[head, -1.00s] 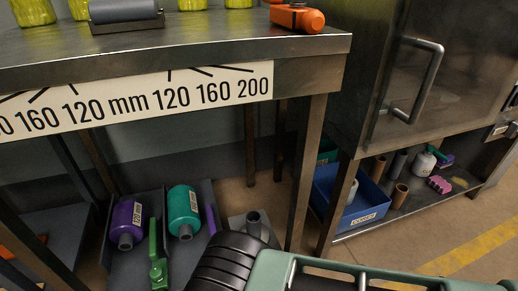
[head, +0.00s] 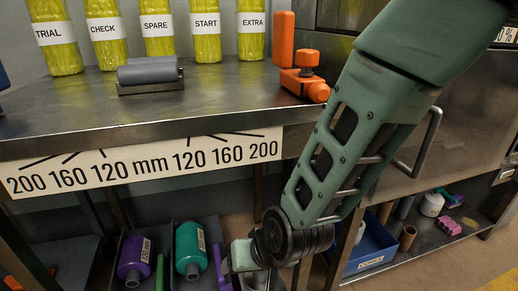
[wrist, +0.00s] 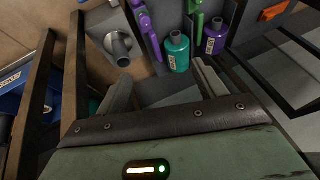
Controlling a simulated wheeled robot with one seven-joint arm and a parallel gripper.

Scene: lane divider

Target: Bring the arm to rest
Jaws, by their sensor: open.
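My green arm comes down from the upper right in the head view, in front of the right end of the steel bench (head: 225,108). It bends at a black wrist joint below the bench edge. The fingertips of my gripper do not show clearly in the head view. In the wrist view my gripper (wrist: 163,88) is open, with its two grey fingers apart and nothing between them. Beyond the fingers are a teal bottle (wrist: 178,50) and a purple bottle (wrist: 215,36), apart from the gripper.
Labelled yellow-green packets (head: 158,38), a grey roller (head: 150,75) and an orange tool (head: 304,82) stand on the bench. A blue bin (head: 368,245) is on the low shelf at right. Bench legs (wrist: 73,85) stand left of my gripper in the wrist view.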

